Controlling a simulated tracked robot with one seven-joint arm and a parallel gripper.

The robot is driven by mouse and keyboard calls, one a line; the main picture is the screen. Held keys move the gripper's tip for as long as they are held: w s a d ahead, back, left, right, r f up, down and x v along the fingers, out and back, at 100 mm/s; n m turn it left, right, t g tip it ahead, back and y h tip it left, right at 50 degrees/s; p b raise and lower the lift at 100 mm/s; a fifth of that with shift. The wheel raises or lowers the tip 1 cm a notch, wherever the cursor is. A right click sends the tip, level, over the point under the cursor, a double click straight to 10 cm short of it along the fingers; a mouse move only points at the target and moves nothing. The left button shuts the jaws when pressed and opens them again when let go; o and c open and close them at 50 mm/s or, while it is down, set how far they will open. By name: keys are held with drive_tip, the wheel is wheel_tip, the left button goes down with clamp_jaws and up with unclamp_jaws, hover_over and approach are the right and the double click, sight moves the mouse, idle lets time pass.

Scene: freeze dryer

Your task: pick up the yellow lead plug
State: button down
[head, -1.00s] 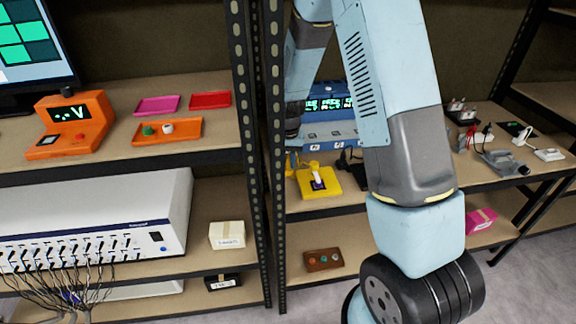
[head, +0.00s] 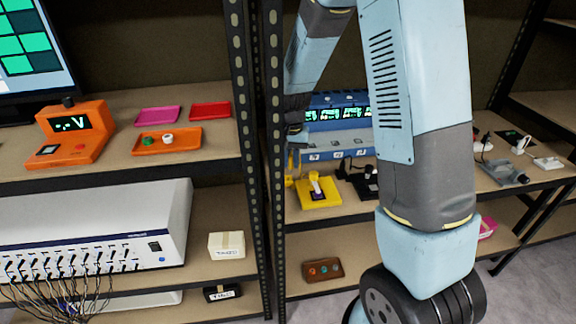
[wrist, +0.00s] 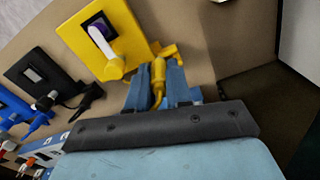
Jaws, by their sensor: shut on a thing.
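The yellow lead plug (wrist: 158,80) is between the two blue fingers of my gripper (wrist: 160,82) in the wrist view, and the fingers are shut on it. A thin yellow lead curves from its lower end. Beside it on the shelf lies a yellow plate (wrist: 86,52) with a dark socket and a white and purple part. In the head view the yellow plate (head: 325,200) is on the middle shelf, with my gripper (head: 292,165) just left of it. I cannot tell whether the plug touches the shelf.
A black plate (wrist: 28,85) and a blue plate (wrist: 8,103) lie left of the yellow one, with their own leads. A blue instrument (head: 340,145) stands behind. A perforated shelf post (head: 275,130) stands close to the left of my gripper. Bare shelf shows right of it in the wrist view.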

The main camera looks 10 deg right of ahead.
drive_tip(key=s+d+r, duration=0.1)
drive_tip(key=s+r, duration=0.5)
drive_tip(key=s, duration=0.4)
drive_tip(key=shift+s+d, duration=0.25)
drive_tip(key=shift+d, duration=0.05)
drive_tip(key=shift+r, duration=0.85)
drive_tip(key=shift+w+d, duration=0.1)
drive_tip(key=w+d, duration=0.6)
drive_tip(key=w, duration=0.3)
drive_tip(key=w+d, duration=0.6)
drive_tip(key=w, duration=0.3)
idle(0.8)
